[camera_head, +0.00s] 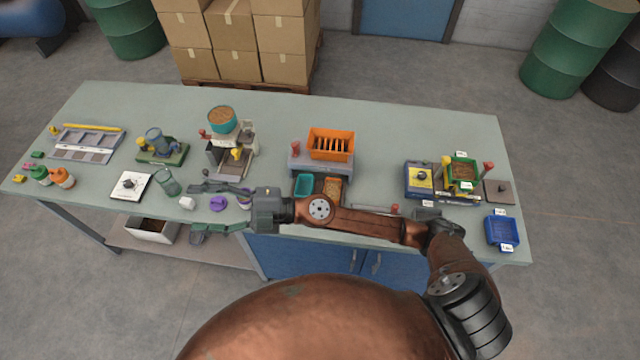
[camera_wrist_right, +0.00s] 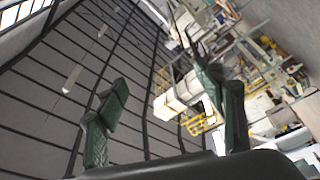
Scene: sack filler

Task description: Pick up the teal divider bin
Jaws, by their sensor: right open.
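The teal bin (camera_head: 303,186) is a small open tray at the front middle of the table, in a dark holder beside a brown-filled compartment (camera_head: 331,187). My right arm crosses just in front of it in the head view. My right gripper (camera_head: 195,212) is open and empty, to the left of the bin at the table's front edge, with its fingers pointing left. The right wrist view shows its two green fingers (camera_wrist_right: 168,112) spread apart with nothing between them, and the bin does not show there. My left gripper is not in view.
An orange slotted bin (camera_head: 331,144) stands on a grey stand behind the teal bin. A dispenser with a round teal bowl (camera_head: 223,120) stands to the left. A blue tray (camera_head: 502,232) sits at the right.

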